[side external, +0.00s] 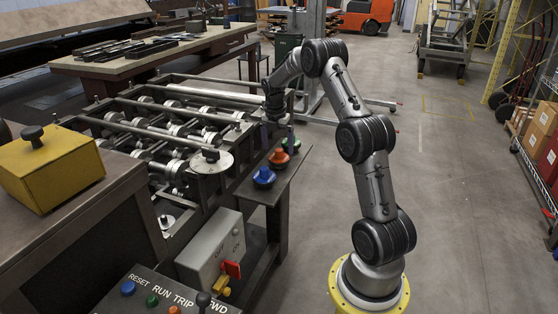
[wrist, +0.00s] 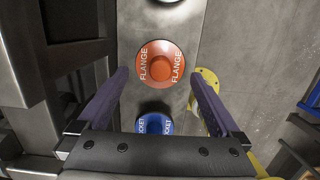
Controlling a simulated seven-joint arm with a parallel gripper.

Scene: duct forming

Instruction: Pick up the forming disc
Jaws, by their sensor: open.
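My gripper (side external: 277,135) is open, pointing down above the shelf. Its two purple fingers (wrist: 158,75) are apart and hold nothing.
A roller forming machine (side external: 180,130) stands directly left of the shelf, with a metal frame along its edge. A grey switch box (side external: 212,250) and a button panel (side external: 165,295) are in front. A yellow box (side external: 50,168) sits at the left. Open floor lies right.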

